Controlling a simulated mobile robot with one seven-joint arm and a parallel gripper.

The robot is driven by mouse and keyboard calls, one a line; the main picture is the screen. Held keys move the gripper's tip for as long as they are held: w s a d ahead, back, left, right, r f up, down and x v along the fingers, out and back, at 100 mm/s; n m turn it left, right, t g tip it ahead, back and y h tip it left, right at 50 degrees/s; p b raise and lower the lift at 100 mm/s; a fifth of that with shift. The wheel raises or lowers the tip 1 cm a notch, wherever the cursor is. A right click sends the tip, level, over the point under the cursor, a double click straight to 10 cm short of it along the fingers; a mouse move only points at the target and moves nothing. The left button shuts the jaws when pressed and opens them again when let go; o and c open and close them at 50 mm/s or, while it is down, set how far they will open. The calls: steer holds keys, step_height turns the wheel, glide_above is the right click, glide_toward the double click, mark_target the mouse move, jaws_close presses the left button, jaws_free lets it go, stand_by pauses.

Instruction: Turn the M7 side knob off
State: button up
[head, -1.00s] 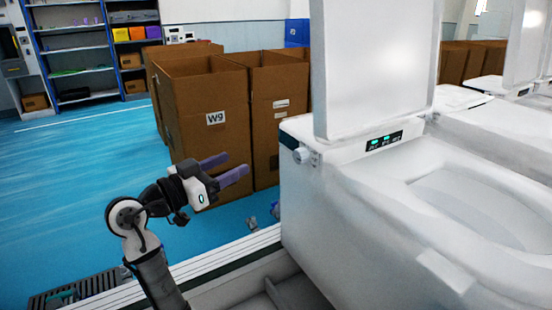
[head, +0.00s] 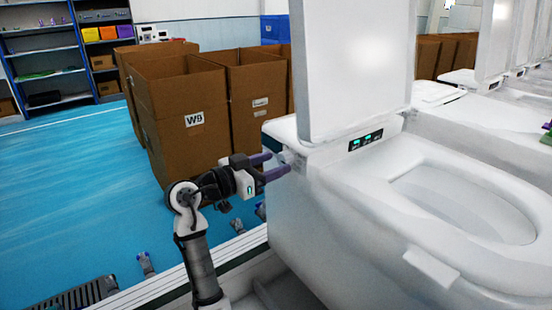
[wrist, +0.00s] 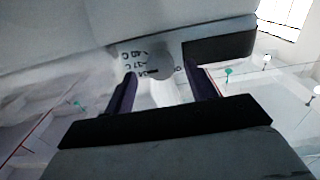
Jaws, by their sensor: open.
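The side knob (head: 289,157) is a small white round knob on the left side of the nearest white toilet (head: 330,215), below its raised lid. In the wrist view the knob (wrist: 160,67) shows as a grey disc with a pale stem, beside small dark printed markings. My gripper (head: 277,164) is open, and its two purple fingers point right at the knob. In the wrist view my gripper (wrist: 162,85) has one finger on each side of the knob. I cannot tell whether either finger touches it. The knob's far side is hidden.
Tall brown cardboard boxes (head: 190,120) stand on the blue floor behind my arm. The raised lid (head: 355,65) rises above the knob's right side. More white toilets (head: 470,125) stand in a row at the right. Open blue floor (head: 75,190) lies at the left.

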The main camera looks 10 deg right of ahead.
steer(key=shift+x, duration=0.85)
steer(key=shift+c, duration=0.4)
steer(key=c, duration=0.9)
